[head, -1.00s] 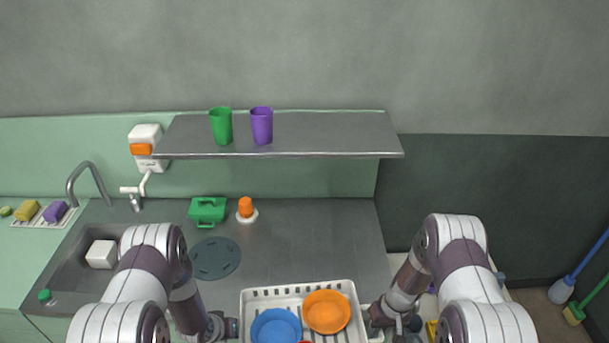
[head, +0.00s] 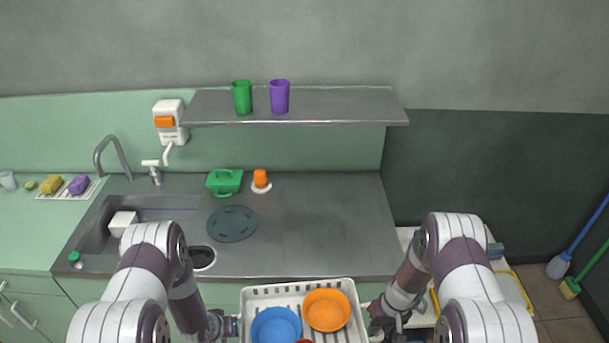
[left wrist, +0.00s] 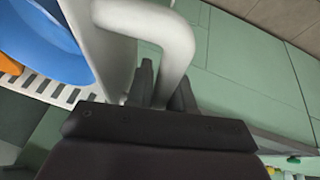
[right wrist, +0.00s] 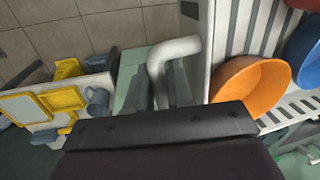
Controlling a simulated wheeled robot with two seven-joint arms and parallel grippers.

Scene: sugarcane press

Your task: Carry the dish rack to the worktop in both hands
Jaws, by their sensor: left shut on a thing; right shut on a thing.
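The white dish rack (head: 262,296) is held between my two arms at the bottom of the head view, in front of the worktop's front edge. It carries a blue bowl (head: 276,326), an orange bowl (head: 327,310) and a red thing partly cut off by the frame. My left gripper (head: 234,327) is shut on the rack's left handle, a white bar that shows in the left wrist view (left wrist: 180,45). My right gripper (head: 374,330) is shut on the right handle, which shows in the right wrist view (right wrist: 160,65). The grey worktop (head: 320,225) lies beyond the rack.
A sink (head: 95,235) is at left. A shelf (head: 340,107) holds two cups. A side table (head: 510,287) stands right.

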